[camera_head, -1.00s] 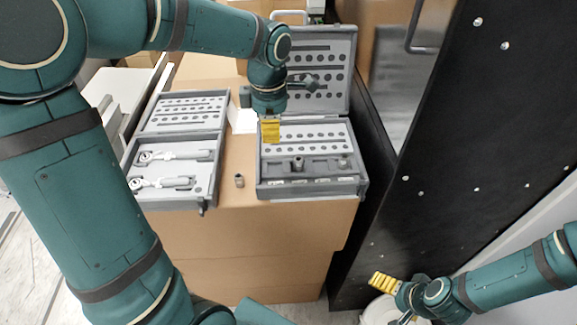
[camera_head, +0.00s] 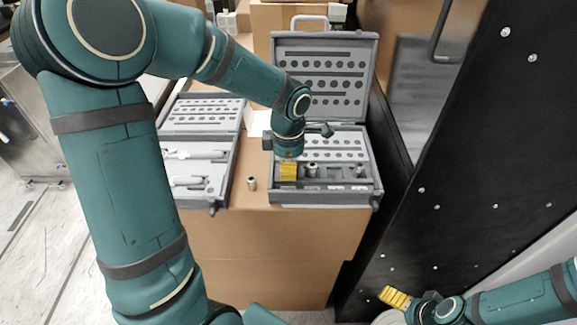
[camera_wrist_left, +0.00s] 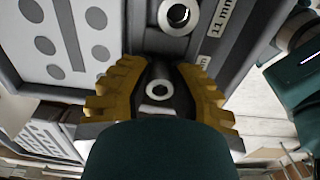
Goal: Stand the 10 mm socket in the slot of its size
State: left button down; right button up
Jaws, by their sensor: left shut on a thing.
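My left gripper (camera_head: 288,171) points down into the front-left part of the open grey case (camera_head: 322,199). In the left wrist view its yellow fingers are shut on a small round metal socket (camera_wrist_left: 158,90) with a hole in its top. The held socket is at the slot beside the one labelled 11 mm (camera_wrist_left: 216,27); the label at this slot is mostly hidden, so I cannot read its size. Whether the socket touches the slot floor is hidden. My right gripper (camera_head: 395,297) is low at the right, away from the case; its jaw opening is unclear.
Another socket (camera_head: 311,170) stands in the neighbouring slot, and one more (camera_head: 360,171) farther right. A loose socket (camera_head: 251,184) stands on the cardboard top left of the case. A second open case (camera_head: 217,190) with ratchets lies at left. A black panel (camera_head: 470,170) rises at right.

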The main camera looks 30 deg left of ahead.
pick_arm(q)
jog(key=shift+r, duration=0.1)
jog(key=shift+f, duration=0.2)
jog(key=c, duration=0.9)
grip_release()
jog(key=shift+c, duration=0.2)
jog(key=shift+r, duration=0.1)
jog(key=shift+r, duration=0.15)
notch_tip(320, 180, up, 12)
jog(key=p, duration=0.1)
